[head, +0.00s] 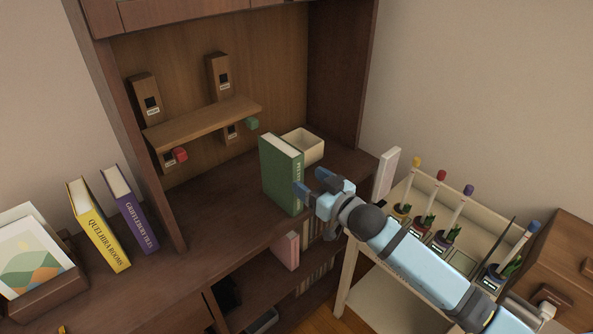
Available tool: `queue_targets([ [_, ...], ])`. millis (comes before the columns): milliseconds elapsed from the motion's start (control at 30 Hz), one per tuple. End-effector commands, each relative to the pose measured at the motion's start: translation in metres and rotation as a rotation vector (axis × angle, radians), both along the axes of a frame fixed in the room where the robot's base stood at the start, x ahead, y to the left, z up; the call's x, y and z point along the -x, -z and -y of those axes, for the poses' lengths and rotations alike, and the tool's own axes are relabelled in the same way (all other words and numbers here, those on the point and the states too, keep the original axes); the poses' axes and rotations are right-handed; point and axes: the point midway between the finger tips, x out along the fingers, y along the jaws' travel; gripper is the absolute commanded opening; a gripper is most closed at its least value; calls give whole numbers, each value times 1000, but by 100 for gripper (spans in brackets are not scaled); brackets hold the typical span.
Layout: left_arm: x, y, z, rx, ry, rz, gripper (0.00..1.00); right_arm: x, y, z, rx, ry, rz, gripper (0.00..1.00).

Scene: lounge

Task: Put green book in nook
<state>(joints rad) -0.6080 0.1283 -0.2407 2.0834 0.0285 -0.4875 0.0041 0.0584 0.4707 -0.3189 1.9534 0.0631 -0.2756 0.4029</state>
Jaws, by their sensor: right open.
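The green book (281,176) stands upright on the dark wooden surface inside the nook (218,203), near its right side. Its spine faces to the right. My right gripper (316,188) is open, with its fingertips close to the book's spine on the right. I cannot tell whether a fingertip touches the book. My left gripper is not in view.
A cream box (303,145) stands behind the book. A small wooden shelf (203,123) with red and green knobs is on the back panel. Yellow (98,226) and purple (130,209) books stand left. A cart (398,284) with several plants stands right.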

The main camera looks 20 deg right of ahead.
Motion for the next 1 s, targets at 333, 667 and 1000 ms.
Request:
queue_targets([
  [333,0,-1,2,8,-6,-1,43,43,4,14,0,1,-8,66],
  [667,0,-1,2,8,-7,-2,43,159,143,-33,47,55,-340,66],
  [1000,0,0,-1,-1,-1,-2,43,261,213,-64,111,64,-587,66],
])
